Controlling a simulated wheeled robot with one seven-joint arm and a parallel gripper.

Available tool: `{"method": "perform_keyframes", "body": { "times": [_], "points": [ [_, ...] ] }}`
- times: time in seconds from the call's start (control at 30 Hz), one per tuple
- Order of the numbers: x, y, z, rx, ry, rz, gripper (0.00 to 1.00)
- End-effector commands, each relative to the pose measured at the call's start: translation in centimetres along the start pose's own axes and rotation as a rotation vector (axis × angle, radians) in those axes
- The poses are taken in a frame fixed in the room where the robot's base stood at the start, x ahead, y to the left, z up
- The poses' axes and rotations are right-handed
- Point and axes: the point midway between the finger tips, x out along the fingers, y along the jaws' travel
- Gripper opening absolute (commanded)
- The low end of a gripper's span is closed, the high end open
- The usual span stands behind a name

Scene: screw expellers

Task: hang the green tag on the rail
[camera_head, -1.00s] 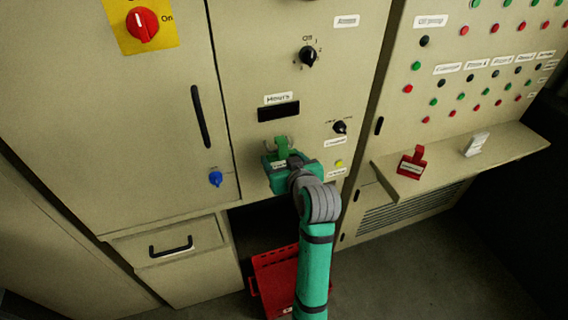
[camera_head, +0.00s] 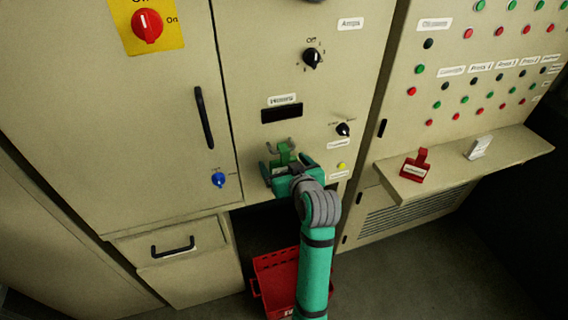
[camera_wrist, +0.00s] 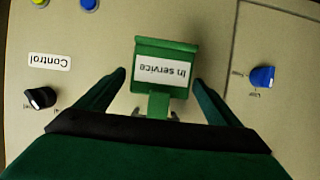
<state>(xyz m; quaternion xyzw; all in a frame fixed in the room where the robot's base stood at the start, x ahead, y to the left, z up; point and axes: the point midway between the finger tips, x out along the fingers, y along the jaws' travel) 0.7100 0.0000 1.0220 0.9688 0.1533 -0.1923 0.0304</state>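The green tag (camera_head: 284,158), labelled "In service", is against the cabinet panel below the Hours window. It also shows in the wrist view (camera_wrist: 164,68), upside down there. Its narrow tab overlaps the small grey hooked rail (camera_head: 271,148), and the tag appears to hang there; the exact contact is hidden. Hook tips also show by the tab in the wrist view. My gripper (camera_wrist: 161,80) is open, with one finger on each side of the tag and a visible gap beside the left finger. In the head view my gripper (camera_head: 288,175) sits just in front of and below the tag.
A red tag (camera_head: 415,164) and a white tag (camera_head: 478,148) stand on the ledge (camera_head: 510,158) at right. A red box (camera_head: 272,278) is on the floor below my arm. Knobs (camera_head: 343,130) and a blue switch (camera_head: 218,180) stick out nearby.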

Motion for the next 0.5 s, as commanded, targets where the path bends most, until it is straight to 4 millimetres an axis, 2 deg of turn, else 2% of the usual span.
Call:
{"method": "perform_keyframes", "body": {
  "times": [0.27,0.37,0.5],
  "points": [
    [-0.6,0.0,0.0,0.000,0.000,0.001,0.87],
    [-1.8,0.1,0.0,0.000,0.001,0.002,0.87],
    [-4.4,0.1,-0.1,0.001,0.003,0.003,0.87]
  ]
}}
